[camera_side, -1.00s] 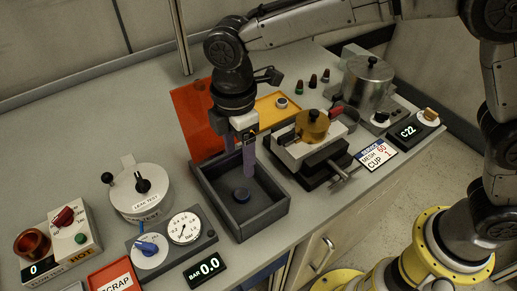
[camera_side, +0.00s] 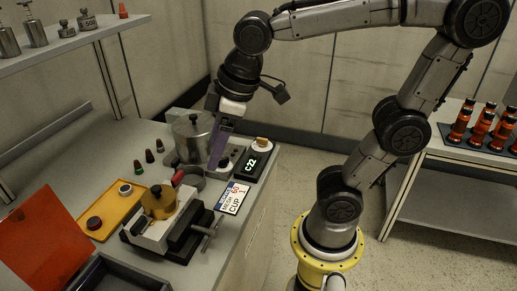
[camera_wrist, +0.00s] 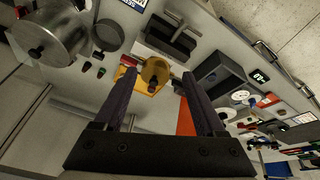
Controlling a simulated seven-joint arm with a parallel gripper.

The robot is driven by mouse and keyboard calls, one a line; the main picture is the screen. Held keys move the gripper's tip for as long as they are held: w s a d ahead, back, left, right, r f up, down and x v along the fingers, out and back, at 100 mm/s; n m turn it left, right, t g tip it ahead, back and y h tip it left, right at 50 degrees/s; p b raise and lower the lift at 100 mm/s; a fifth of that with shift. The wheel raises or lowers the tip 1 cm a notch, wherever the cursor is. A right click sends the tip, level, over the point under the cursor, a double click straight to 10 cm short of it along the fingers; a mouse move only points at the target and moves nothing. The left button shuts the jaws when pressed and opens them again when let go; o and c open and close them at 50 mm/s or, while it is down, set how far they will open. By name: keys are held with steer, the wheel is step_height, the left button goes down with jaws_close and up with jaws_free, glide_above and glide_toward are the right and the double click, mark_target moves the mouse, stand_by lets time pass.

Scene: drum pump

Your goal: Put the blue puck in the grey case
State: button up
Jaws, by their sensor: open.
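The grey case (camera_side: 118,276) is a dark, open-topped box, cut off by the bottom left edge of the side view. It also shows in the wrist view (camera_wrist: 222,76), right of the brass piece. My gripper (camera_side: 214,160) is open and points down beside the steel pot, well away from the case. In the wrist view both fingers (camera_wrist: 157,74) are spread with nothing held between them.
A steel pot (camera_side: 194,138) stands close to my gripper. A brass-topped vise (camera_side: 160,203) lies between pot and case. An orange tray (camera_side: 112,212) holds a dark red puck (camera_side: 95,223). A red-orange panel (camera_side: 42,238) stands at left.

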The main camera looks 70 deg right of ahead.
steer(key=s+d+f+m+t, duration=0.1)
steer(key=s+d+f+m, duration=0.1)
steer(key=s+d+m, duration=0.2)
steer(key=s+m, duration=0.1)
steer(key=s, duration=0.2)
steer(key=shift+s+d+f+t+h, duration=0.3)
steer(key=shift+s+d+f+h, duration=0.05)
steer(key=shift+h, duration=0.05)
stand_by(0.8)
